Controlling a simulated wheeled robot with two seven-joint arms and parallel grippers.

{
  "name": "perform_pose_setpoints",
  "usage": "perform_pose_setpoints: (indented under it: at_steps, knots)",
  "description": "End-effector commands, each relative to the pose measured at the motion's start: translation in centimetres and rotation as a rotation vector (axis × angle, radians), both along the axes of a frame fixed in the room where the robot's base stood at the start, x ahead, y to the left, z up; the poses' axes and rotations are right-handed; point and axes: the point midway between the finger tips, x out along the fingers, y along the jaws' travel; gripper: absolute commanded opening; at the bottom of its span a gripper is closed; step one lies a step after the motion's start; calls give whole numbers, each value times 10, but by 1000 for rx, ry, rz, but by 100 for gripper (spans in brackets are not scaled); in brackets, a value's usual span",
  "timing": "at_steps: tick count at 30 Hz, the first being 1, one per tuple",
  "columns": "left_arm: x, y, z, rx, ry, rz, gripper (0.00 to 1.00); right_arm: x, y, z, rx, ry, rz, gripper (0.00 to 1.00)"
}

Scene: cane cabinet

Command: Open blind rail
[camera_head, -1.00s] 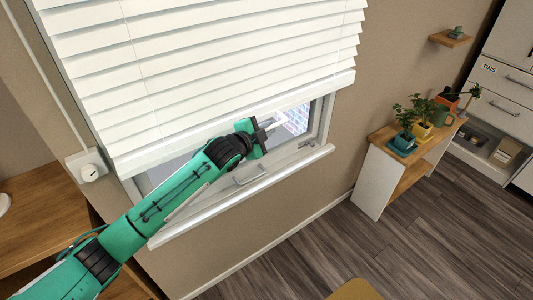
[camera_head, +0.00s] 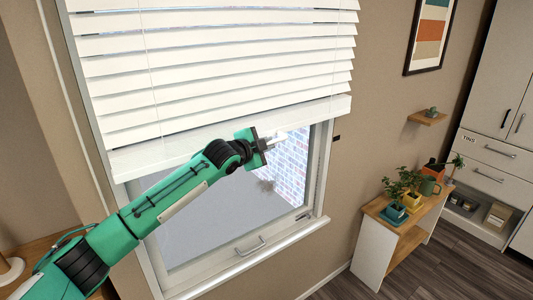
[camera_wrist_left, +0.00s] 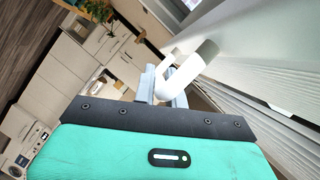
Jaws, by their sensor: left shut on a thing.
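The white bottom rail (camera_head: 160,153) of the slatted blind (camera_head: 215,60) hangs partway up the window, with open glass below it. My left gripper (camera_head: 272,143) reaches up from the lower left to just below the rail, right of its middle. In the left wrist view, my left gripper's grey fingers (camera_wrist_left: 164,84) are shut on a white bent handle (camera_wrist_left: 186,72) with a greyish end. The handle sits close beside the white blind surface (camera_wrist_left: 265,85). The exact joint of handle and rail is hidden. My right gripper is not in view.
The window sill (camera_head: 245,265) and a small sash handle (camera_head: 250,246) lie below. A wooden side table (camera_head: 405,225) with potted plants stands at the right, near white cabinets (camera_head: 490,150). A small wall shelf (camera_head: 428,117) hangs above it.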

Motion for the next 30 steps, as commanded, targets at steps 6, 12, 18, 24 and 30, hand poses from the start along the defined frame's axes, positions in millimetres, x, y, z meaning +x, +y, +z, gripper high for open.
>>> perform_pose_setpoints:
  at_steps: [6,12,18,24,30]
  knots:
    - [0,0,7,-2,-2,-1,0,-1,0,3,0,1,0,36]
    - [0,0,7,-2,-2,-1,0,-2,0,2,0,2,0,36]
    - [0,0,7,-1,-2,0,34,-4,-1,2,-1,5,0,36]
    - [0,0,6,0,-1,1,34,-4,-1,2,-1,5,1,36]
    - [-5,4,6,0,-2,-1,34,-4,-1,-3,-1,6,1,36]
